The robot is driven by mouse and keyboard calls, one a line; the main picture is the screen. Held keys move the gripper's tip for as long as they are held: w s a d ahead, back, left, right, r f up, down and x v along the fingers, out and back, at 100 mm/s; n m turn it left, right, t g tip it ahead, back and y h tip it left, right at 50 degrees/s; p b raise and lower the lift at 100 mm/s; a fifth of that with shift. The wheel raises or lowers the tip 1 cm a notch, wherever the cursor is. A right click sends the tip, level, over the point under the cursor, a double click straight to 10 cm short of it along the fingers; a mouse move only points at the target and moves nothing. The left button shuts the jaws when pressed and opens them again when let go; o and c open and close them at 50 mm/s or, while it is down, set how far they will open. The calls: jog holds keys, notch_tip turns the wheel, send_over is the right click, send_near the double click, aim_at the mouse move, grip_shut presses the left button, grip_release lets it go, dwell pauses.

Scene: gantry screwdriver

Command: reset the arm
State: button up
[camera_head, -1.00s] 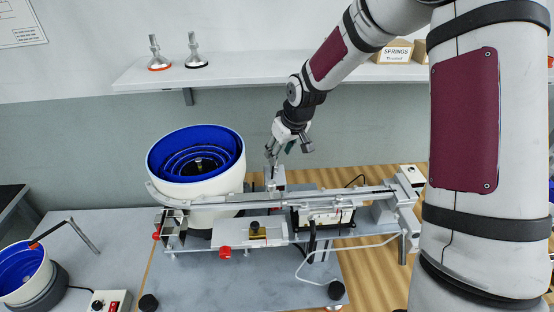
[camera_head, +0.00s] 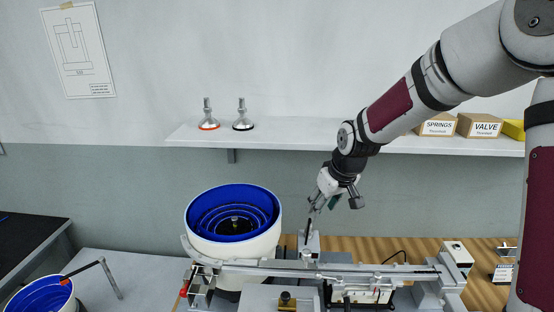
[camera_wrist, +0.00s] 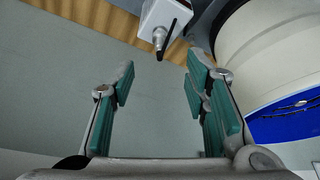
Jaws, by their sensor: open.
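My gripper (camera_head: 335,204) hangs in the air in the head view, below the wall shelf and behind the feeder machine. The wrist view shows its green-padded fingers (camera_wrist: 160,80) spread wide with nothing between them. My arm comes in from the upper right and bends down to the gripper. A small upright grey unit (camera_head: 308,241) stands on the machine just below and left of my gripper. In the wrist view a white block with a metal tip (camera_wrist: 160,36) lies beyond the fingertips, apart from them.
A white bowl feeder with blue inside (camera_head: 272,245) stands left of my gripper; the rail (camera_head: 350,270) runs right from it. The shelf (camera_head: 290,134) behind carries two metal feet (camera_head: 242,118) and boxes labelled SPRINGS (camera_head: 438,128) and VALVE (camera_head: 486,129).

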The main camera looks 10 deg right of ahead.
jog(key=s+r+m+h, duration=0.2)
jog(key=s+r, duration=1.1)
jog(key=s, duration=0.4)
jog(key=s+r+m+t, duration=0.1)
jog(key=s+r, duration=0.1)
jog(key=s, duration=1.2)
jog(key=shift+s+a+m+y, duration=0.3)
jog(key=shift+s+a+y, duration=0.05)
jog(key=shift+a+y, duration=0.1)
